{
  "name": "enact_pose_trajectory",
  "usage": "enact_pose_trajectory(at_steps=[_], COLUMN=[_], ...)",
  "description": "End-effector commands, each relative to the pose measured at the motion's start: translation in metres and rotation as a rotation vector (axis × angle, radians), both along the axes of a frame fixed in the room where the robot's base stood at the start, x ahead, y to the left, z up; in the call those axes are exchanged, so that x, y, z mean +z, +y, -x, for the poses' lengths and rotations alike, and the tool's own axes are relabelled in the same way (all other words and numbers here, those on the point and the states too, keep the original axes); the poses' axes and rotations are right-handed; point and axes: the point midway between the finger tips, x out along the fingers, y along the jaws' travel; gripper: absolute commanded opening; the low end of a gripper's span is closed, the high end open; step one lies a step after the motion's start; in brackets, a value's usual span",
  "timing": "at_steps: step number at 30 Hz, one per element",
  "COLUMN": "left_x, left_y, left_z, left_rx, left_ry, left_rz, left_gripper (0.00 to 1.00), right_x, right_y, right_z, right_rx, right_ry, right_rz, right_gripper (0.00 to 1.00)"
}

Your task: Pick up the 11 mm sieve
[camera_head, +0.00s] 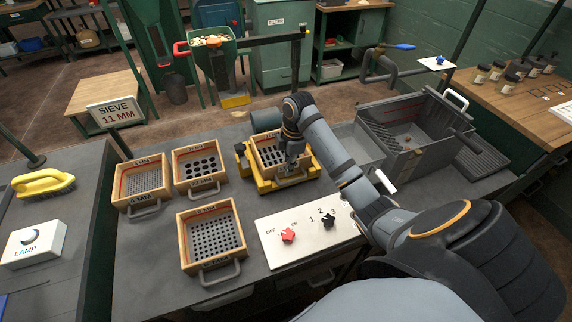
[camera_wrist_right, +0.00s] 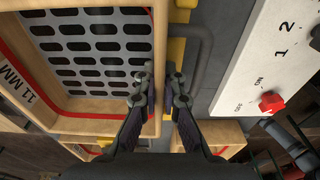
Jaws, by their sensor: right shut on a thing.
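The 11 mm sieve (camera_head: 268,154) is a wooden-framed tray with a dark slotted plate. It sits in the yellow shaker frame (camera_head: 262,187) in the middle of the bench. In the right wrist view the sieve (camera_wrist_right: 100,48) shows its "11 MM" label and rows of long slots. My right gripper (camera_head: 291,165) is over the sieve's near side. In the right wrist view its fingers (camera_wrist_right: 161,92) are on both sides of the sieve's wooden wall, shut on it. The sieve's grey handle (camera_wrist_right: 203,50) is beside the fingers. My left gripper is not in view.
Three other sieves stand to the left: one marked 4 mm (camera_head: 143,181), one with large round holes (camera_head: 200,164), one nearer (camera_head: 212,236). A control panel (camera_head: 300,238) with red and black knobs lies in front. A grey open box (camera_head: 400,125) stands at the right.

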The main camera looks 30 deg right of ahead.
Motion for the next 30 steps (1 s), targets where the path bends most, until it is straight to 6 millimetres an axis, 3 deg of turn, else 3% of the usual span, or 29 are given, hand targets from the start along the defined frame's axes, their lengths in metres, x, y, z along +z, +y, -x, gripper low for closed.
enact_pose_trajectory(at_steps=[1, 7, 14, 15, 21, 30], left_x=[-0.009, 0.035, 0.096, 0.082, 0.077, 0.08], left_y=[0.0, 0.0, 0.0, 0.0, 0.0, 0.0], left_z=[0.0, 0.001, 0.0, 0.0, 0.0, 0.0], left_rx=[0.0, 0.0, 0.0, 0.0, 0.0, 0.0], left_ry=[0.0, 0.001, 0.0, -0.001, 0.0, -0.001], left_rz=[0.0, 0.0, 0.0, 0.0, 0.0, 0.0], left_gripper=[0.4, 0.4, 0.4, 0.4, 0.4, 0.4], right_x=[-0.001, 0.05, 0.111, 0.102, 0.121, 0.132], right_y=[0.0, 0.0, 0.012, 0.015, 0.027, 0.035], right_z=[-0.001, 0.002, 0.053, 0.067, 0.114, 0.135], right_rx=[0.002, 0.0, 0.004, 0.004, 0.004, 0.0], right_ry=[-0.004, -0.002, 0.0, -0.001, 0.001, -0.001], right_rz=[0.001, 0.001, 0.005, 0.008, 0.01, 0.001], right_gripper=[0.0, 0.0, 0.0, 0.0, 0.0, 0.0])
